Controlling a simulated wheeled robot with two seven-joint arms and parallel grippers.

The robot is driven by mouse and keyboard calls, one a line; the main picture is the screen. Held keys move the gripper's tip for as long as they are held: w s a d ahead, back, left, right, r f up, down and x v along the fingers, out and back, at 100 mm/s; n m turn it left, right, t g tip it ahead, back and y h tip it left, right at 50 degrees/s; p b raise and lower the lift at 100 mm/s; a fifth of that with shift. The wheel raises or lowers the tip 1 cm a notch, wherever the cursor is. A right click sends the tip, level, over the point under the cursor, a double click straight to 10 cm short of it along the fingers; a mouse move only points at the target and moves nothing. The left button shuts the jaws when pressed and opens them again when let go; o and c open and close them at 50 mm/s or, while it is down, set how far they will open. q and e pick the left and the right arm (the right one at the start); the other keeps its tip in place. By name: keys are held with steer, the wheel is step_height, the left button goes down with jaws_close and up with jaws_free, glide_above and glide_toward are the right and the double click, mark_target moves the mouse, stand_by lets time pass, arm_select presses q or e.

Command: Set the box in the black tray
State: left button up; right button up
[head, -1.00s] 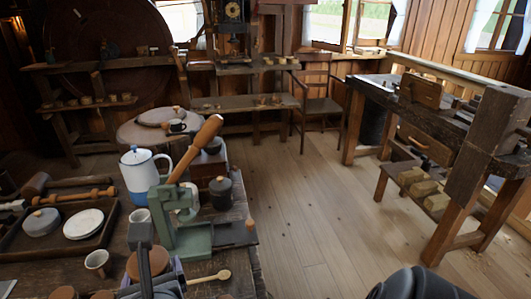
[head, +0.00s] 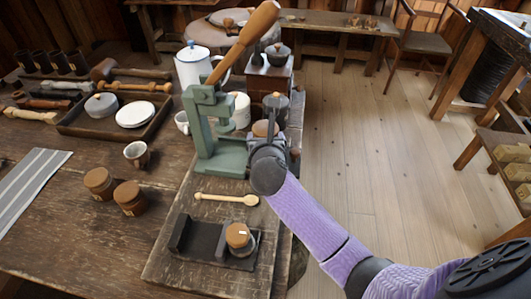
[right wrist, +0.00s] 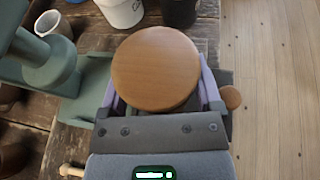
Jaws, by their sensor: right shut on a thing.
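The box in my right gripper (head: 268,150) has a round wooden lid (head: 264,129); the lid fills the space between the fingers in the right wrist view (right wrist: 155,68). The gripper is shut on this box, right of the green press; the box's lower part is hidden. A black tray (head: 205,238) lies on the board in front, with another wooden-lidded box (head: 238,235) at its right end. A dark flat surface (right wrist: 227,77) beyond my gripper is mostly hidden, so I cannot tell if it is a second tray. My left gripper is not in view.
The green press (head: 215,155) with its long wooden handle stands close left of my gripper. A dark lidded canister (head: 276,103) is just behind it. A wooden spoon (head: 226,199) lies in front. Two lidded boxes (head: 130,198) stand on the table at left.

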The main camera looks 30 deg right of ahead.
step_height(320, 180, down, 3)
steer(key=shift+b, duration=0.65)
steer(key=shift+r, duration=0.25)
steer(key=shift+f, duration=0.1)
steer(key=o, duration=1)
steer(key=shift+o, duration=0.2)
